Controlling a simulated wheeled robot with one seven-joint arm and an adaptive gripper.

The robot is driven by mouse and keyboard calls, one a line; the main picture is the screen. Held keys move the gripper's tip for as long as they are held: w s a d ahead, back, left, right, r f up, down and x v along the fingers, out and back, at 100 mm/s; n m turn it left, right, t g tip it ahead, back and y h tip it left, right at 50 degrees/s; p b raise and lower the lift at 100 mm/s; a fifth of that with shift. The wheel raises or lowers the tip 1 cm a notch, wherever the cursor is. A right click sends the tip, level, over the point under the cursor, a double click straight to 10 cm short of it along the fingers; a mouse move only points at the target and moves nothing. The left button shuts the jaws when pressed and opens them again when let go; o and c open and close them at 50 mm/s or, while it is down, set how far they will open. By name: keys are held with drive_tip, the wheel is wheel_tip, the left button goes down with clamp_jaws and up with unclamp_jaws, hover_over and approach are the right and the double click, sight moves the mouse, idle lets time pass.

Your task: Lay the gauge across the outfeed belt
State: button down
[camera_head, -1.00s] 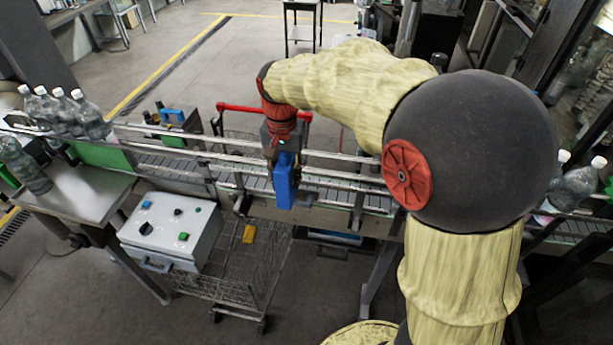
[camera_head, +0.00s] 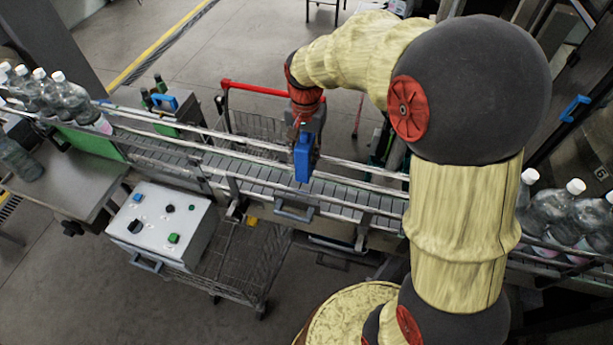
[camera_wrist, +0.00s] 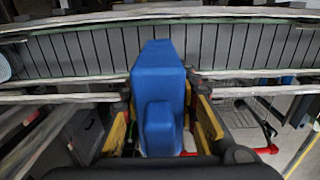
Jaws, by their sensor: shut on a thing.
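The blue gauge (camera_head: 303,160) hangs upright from my gripper (camera_head: 304,134) in the head view, over the outfeed belt between its rails. The grey slatted belt (camera_head: 258,180) runs across the picture. In the wrist view the blue gauge (camera_wrist: 158,75) is a block with a smaller raised part, held between the yellow-sided fingers of my gripper (camera_wrist: 160,103). Its far end overlaps the belt (camera_wrist: 90,50) and near rail in that view. I cannot tell whether it touches the belt. My gripper is shut on the gauge.
Clear bottles stand at the belt's left (camera_head: 65,100) and right (camera_head: 565,215) ends. Metal guide rails (camera_head: 365,170) line the belt. A control box (camera_head: 165,225) and a wire cart with a red handle (camera_head: 255,88) are close by. The belt's middle is free of bottles.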

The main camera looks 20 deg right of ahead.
wheel_tip(320, 180, down, 11)
drive_tip(key=shift+w+f+p, duration=0.1)
drive_tip(key=shift+f+p, duration=0.1)
drive_tip(key=shift+p, duration=0.4)
drive_tip(key=shift+f, duration=0.15)
drive_tip(key=c, duration=1.4)
unclamp_jaws()
